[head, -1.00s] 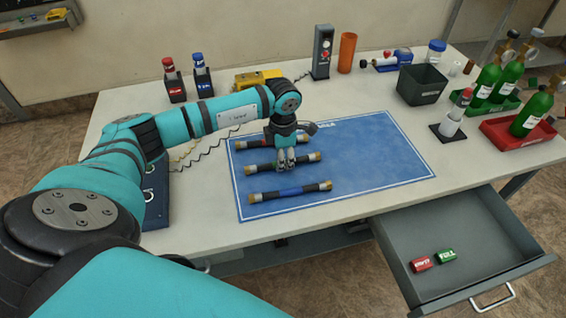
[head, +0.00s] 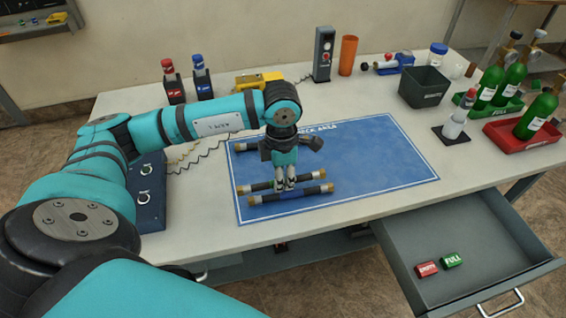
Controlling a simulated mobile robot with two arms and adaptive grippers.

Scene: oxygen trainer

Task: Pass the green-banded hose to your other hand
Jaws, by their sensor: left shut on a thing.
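My left gripper (head: 285,185) points down over the blue mat, shut on the middle of a dark hose with brass ends (head: 310,176). Its fingers cover the band, so its colour is hard to see now. This hose appears just above the blue-banded hose (head: 297,194) and partly overlaps it in the head view; the height between them is hard to judge. A third hose (head: 250,146) lies farther back on the mat, partly hidden by my gripper. My right gripper is not in view.
The blue mat (head: 390,160) is clear on its right side. An open drawer (head: 450,225) at front right holds a red and a green tag. A dark bin (head: 424,88), green bottles (head: 490,85) in trays and a clear bottle stand at the right.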

